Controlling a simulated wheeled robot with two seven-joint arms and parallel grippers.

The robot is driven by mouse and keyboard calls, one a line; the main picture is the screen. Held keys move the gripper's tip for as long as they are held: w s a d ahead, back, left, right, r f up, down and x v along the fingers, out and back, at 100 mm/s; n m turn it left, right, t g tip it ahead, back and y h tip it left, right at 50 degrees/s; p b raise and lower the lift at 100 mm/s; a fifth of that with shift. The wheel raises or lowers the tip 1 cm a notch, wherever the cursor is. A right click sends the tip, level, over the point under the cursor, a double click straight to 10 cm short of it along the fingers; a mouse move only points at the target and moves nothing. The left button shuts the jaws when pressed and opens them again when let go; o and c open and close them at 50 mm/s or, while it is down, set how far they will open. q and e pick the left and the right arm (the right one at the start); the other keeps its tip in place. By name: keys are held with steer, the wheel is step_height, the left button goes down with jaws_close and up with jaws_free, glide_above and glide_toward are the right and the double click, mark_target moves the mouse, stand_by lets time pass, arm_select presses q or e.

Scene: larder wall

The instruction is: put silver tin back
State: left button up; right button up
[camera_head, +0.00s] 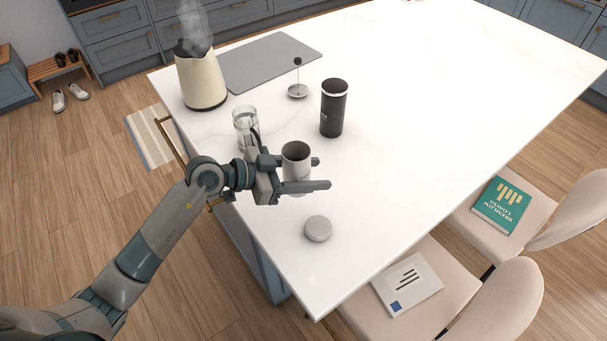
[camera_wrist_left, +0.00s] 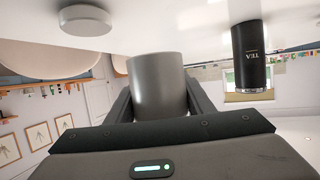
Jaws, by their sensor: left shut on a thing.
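A silver-grey tin (camera_head: 296,162) with an open top is held upright between the fingers of my left gripper (camera_head: 304,175), over the white island top. Whether its base touches the top cannot be told. In the left wrist view the tin (camera_wrist_left: 160,85) fills the space between the two fingers (camera_wrist_left: 158,98). A round grey lid (camera_head: 318,229) lies on the island just in front of the tin; it also shows in the left wrist view (camera_wrist_left: 82,18). A black tin (camera_head: 333,108) stands behind and to the right, marked TEA in the left wrist view (camera_wrist_left: 251,58). My right gripper is not in view.
A steaming cream kettle (camera_head: 202,82) stands at the back left by a grey mat (camera_head: 268,62). A glass jug (camera_head: 245,120) is close behind my left gripper. A press plunger (camera_head: 298,90) lies behind the black tin. The right of the island (camera_head: 440,100) is clear.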

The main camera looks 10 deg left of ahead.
arm_select(q)
steer(key=w+f, duration=0.1)
steer(key=w+a+f, duration=0.1)
steer(key=w, duration=0.1)
steer(key=w+a+f, duration=0.1)
steer(key=w, duration=0.1)
steer(key=shift+a+f, duration=0.15)
steer(key=shift+a, duration=0.1)
steer(key=shift+f+p, duration=0.3)
steer(key=shift+f, duration=1.7)
steer(key=shift+f, duration=0.1)
steer(key=o, duration=1.1)
steer(key=shift+o, duration=0.3)
